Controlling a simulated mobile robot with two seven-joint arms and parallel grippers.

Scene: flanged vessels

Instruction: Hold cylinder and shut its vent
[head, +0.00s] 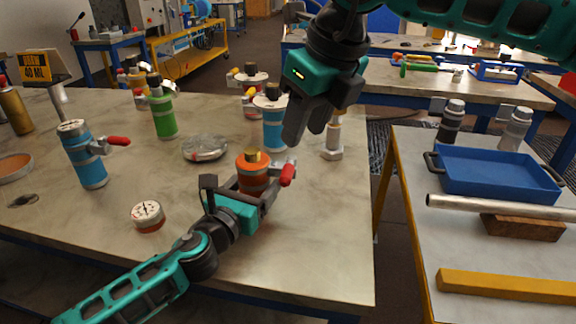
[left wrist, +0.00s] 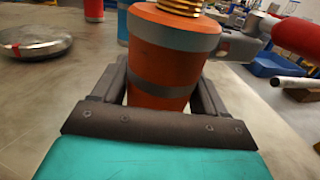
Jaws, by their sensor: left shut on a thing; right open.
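An orange cylinder (head: 251,160) with a grey band and a brass threaded top stands upright on the table. Its vent valve has a red handle (head: 287,175) sticking out on the right. My left gripper (head: 254,192) is shut around the cylinder's body; in the left wrist view the orange cylinder (left wrist: 165,62) sits between the two fingers, with the red handle (left wrist: 298,36) at upper right. My right gripper (head: 308,122) is open and empty, pointing down above and to the right of the cylinder. The lower front of the cylinder is partly hidden by my left gripper.
A blue cylinder (head: 84,158) with a red handle stands left, a green one (head: 162,112) behind, and another blue one (head: 273,128) just behind the orange one. A gauge (head: 148,215) and a round metal dish (head: 205,148) lie nearby. A white fitting (head: 332,143) stands right. The front right tabletop is clear.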

